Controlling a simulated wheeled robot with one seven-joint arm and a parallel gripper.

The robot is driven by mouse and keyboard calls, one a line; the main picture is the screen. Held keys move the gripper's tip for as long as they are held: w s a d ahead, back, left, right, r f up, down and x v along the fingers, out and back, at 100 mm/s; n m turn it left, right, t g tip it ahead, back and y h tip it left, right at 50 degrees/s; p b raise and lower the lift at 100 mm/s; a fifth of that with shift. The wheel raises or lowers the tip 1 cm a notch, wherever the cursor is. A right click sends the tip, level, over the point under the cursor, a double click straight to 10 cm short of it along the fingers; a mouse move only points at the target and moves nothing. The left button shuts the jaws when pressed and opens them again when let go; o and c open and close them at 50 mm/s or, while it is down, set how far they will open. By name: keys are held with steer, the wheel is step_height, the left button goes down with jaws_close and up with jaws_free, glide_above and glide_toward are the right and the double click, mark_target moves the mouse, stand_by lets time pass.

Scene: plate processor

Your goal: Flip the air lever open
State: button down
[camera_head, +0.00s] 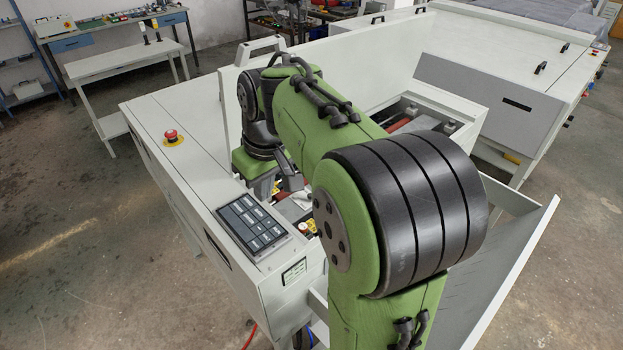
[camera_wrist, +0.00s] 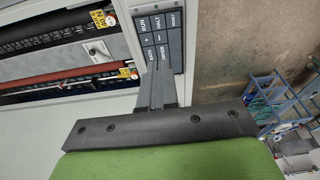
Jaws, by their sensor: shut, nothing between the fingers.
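My gripper (camera_wrist: 157,72) is shut and empty. In the wrist view its grey fingers reach up over the inner edge of the keypad panel (camera_wrist: 164,38) and cover part of it. In the head view my gripper (camera_head: 263,189) points down beside the keypad panel (camera_head: 252,222), partly hidden by my arm. I cannot pick out the air lever for certain. A small pale grey fitting (camera_wrist: 97,51) sits left of my fingers beside the rollers, apart from them. It may be the lever, but its position is unclear.
Dark rollers (camera_wrist: 50,34) and a red roller (camera_wrist: 55,84) lie left of my fingers, with a yellow-red label (camera_wrist: 102,18) at their end. A red emergency button (camera_head: 173,135) stands on the white machine cover (camera_head: 196,125). My arm hides much of the machine opening.

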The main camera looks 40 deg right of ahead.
steer(key=w+d+f+y, duration=0.1)
steer(key=w+d+f, duration=0.2)
steer(key=d, duration=0.4)
steer(key=w+d+f+y, duration=0.2)
steer(key=w+d, duration=0.1)
steer(key=d, duration=0.4)
steer(key=s+d+f+m+t, duration=0.1)
steer(key=s+d+f, duration=0.1)
steer(key=d, duration=0.5)
steer(key=s+d+f+t+y, duration=0.1)
steer(key=s+d+f+t, duration=0.1)
steer(key=d, duration=0.6)
steer(key=shift+f+m, duration=0.4)
steer(key=shift+f, duration=0.45)
steer(key=shift+d, duration=0.1)
steer(key=shift+y, duration=0.3)
steer(key=b+x, duration=0.1)
steer(key=x, duration=0.9)
steer(key=shift+f, duration=0.25)
steer(key=a, duration=0.3)
steer(key=shift+w+r, duration=0.1)
steer(key=shift+w, duration=0.2)
steer(key=shift+a, duration=0.45)
steer(key=shift+w, duration=0.1)
